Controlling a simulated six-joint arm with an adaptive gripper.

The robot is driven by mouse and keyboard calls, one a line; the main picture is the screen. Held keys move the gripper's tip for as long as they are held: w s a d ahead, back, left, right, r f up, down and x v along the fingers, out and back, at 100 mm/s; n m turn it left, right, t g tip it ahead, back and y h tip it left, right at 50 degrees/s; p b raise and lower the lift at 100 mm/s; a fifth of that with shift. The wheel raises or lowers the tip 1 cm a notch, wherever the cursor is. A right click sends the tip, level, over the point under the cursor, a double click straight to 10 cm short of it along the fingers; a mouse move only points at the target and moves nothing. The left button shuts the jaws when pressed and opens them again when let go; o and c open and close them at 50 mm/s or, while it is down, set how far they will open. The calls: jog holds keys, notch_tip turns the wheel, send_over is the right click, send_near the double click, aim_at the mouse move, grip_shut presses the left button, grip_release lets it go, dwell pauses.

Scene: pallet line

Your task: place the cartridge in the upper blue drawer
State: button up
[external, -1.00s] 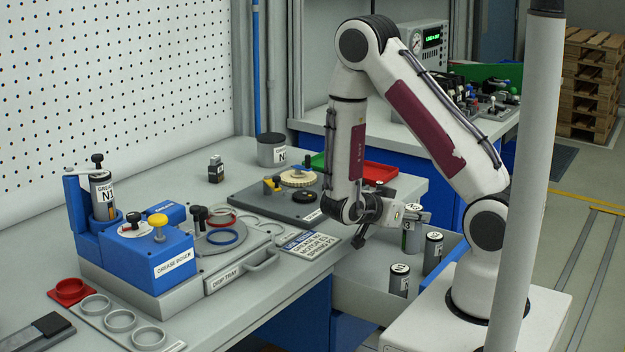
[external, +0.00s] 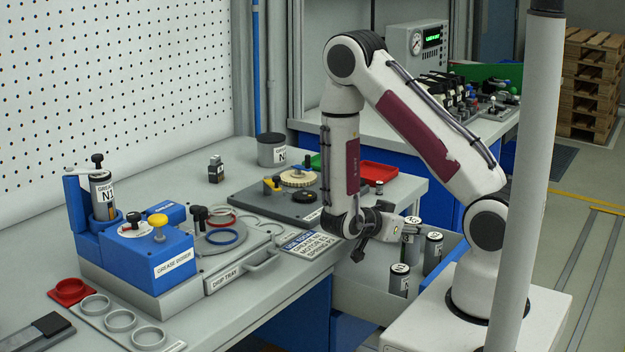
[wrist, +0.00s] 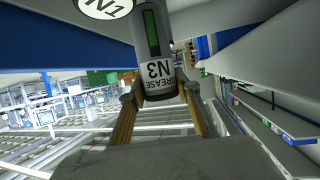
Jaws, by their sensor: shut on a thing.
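My gripper (wrist: 162,92) is shut on a dark cylindrical cartridge (wrist: 150,35) with a white "GREASE N3" label; one finger lies on each side of it in the wrist view. In the external view my gripper (external: 398,226) is at the open drawer (external: 350,293) under the bench, close to its upper-left cartridges. The held cartridge is hard to tell from its neighbours there. The drawer has light grey walls and is pulled out. A standing cartridge (external: 433,250) and a nearer one (external: 400,280) are in it. The drawer's floor is partly hidden.
A blue grease doser (external: 150,255) with a cartridge (external: 102,195) in it stands on the bench, beside a drip tray (external: 240,270). A grey plate (external: 265,193) with a gear lies near the bench's right edge. A cap marked N1 (wrist: 105,8) is close by in the wrist view.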

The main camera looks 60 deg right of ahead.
aim_at(404, 256)
jog(key=shift+f, duration=1.6)
jog(key=shift+f, duration=2.1)
jog(key=shift+f, duration=0.65)
jog(key=o, duration=1.3)
jog(key=shift+r, duration=0.15)
